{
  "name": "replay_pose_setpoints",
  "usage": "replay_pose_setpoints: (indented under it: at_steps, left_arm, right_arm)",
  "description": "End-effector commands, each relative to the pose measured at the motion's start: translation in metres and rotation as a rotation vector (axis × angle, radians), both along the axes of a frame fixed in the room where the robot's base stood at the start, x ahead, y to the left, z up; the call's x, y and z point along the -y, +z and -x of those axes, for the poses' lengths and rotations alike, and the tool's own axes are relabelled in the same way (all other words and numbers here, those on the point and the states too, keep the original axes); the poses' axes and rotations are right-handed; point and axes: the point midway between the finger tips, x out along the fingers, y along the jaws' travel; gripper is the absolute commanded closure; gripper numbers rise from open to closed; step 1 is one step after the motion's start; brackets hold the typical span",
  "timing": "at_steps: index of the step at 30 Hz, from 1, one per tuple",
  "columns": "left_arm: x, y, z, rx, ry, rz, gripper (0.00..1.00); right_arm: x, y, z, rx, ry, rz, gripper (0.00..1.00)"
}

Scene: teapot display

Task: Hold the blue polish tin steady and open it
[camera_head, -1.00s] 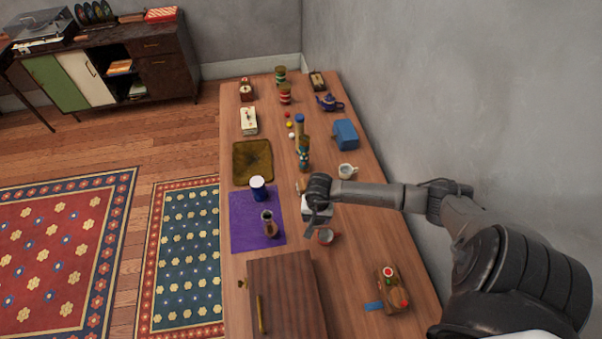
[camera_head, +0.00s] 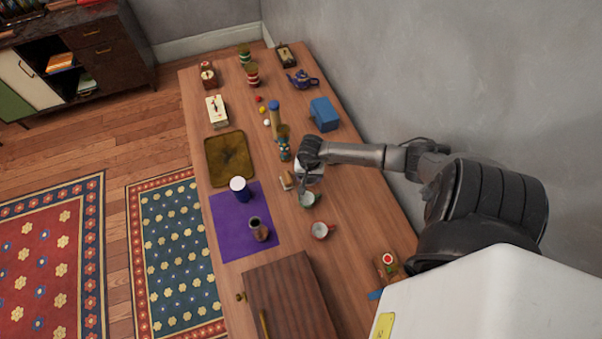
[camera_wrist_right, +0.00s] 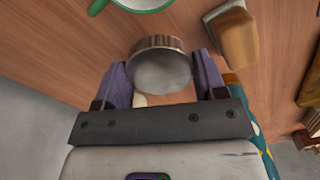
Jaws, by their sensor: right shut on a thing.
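A blue tin with a pale round top (camera_head: 240,187) stands upright on a purple cloth (camera_head: 230,241) in the head view. No gripper touches it. My right gripper (camera_head: 301,187) is to the right of it, over the table. In the right wrist view the gripper (camera_wrist_right: 163,78) is shut on a round metal lid-like piece (camera_wrist_right: 160,66) with a ribbed rim and a grey face. I cannot tell whether this piece belongs to the tin. My left gripper is not in view.
A tan block (camera_wrist_right: 236,40) and a green-rimmed cup (camera_wrist_right: 136,4) are close to the right gripper. An olive tray (camera_head: 230,158) lies behind the cloth. A wall bounds the right.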

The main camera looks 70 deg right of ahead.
Motion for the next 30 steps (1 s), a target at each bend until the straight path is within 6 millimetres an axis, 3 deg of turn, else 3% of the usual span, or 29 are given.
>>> replay_pose_setpoints:
  at_steps: [13,28,29,30]
  left_arm:
    - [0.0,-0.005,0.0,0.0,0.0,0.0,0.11]
    - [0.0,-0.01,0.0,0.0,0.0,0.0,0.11]
    - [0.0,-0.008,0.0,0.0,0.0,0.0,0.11]
    - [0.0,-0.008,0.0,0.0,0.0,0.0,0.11]
  right_arm:
    - [0.0,-0.044,-0.001,0.001,-0.002,0.0,0.64]
    - [0.001,-0.052,-0.001,0.002,0.001,0.002,0.64]
    - [0.001,-0.05,-0.001,0.002,0.001,0.002,0.32]
    - [0.001,-0.05,-0.001,0.002,0.0,0.002,0.28]
